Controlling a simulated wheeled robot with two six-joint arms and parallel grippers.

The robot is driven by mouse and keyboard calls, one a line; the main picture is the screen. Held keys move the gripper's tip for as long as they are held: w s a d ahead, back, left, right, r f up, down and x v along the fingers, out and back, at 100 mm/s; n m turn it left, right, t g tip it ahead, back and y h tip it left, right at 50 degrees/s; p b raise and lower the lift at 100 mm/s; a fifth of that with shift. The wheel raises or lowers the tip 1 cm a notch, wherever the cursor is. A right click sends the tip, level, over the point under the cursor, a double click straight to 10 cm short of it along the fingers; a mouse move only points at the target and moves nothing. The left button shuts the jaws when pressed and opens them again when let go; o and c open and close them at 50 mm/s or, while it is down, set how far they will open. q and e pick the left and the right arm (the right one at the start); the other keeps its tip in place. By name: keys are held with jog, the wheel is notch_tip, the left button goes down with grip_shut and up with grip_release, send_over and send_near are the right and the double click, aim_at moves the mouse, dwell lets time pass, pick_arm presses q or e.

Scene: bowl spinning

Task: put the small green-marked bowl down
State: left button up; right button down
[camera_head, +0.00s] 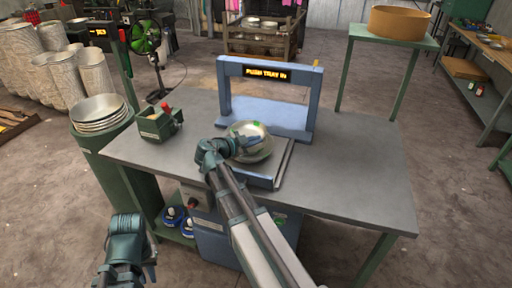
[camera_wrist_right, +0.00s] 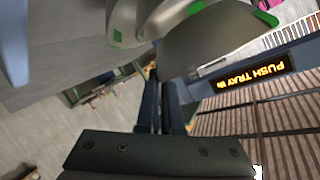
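The small green-marked bowl (camera_head: 262,151) is a shiny metal bowl with green marks, tilted in front of the blue frame on the table. It also shows large in the right wrist view (camera_wrist_right: 215,42), where its near edge meets my fingers. My right gripper (camera_head: 243,146) reaches over the table to the bowl; its two dark fingers (camera_wrist_right: 164,95) are close together on the bowl's edge. The gripper hides part of the bowl. I cannot tell whether the bowl touches the tray below. My left gripper (camera_head: 150,268) is low at the left, away from the table; its opening is unclear.
The blue frame (camera_head: 225,88) carries a lit "PUSH TRAY IN" sign (camera_head: 267,73). A blue tray (camera_head: 282,165) is below the bowl. A green box with a red knob (camera_head: 160,123) stands left on the grey table (camera_head: 350,160). Stacked bowls (camera_head: 98,108) stand further left. The table's right side is clear.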

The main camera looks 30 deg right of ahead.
jog(key=f+b, duration=0.2)
jog(key=f, duration=0.1)
jog(key=shift+w+d+b, duration=0.4)
jog(key=shift+f+b, duration=0.35)
jog(key=shift+b, duration=0.05)
jog(key=shift+f, duration=0.25)
jog(key=c, duration=1.1)
grip_release()
jog(key=shift+o, duration=0.2)
jog(key=shift+r, duration=0.15)
jog(key=shift+r, duration=0.25)
jog(key=shift+p+v, duration=2)
jog(key=shift+v, duration=4.05)
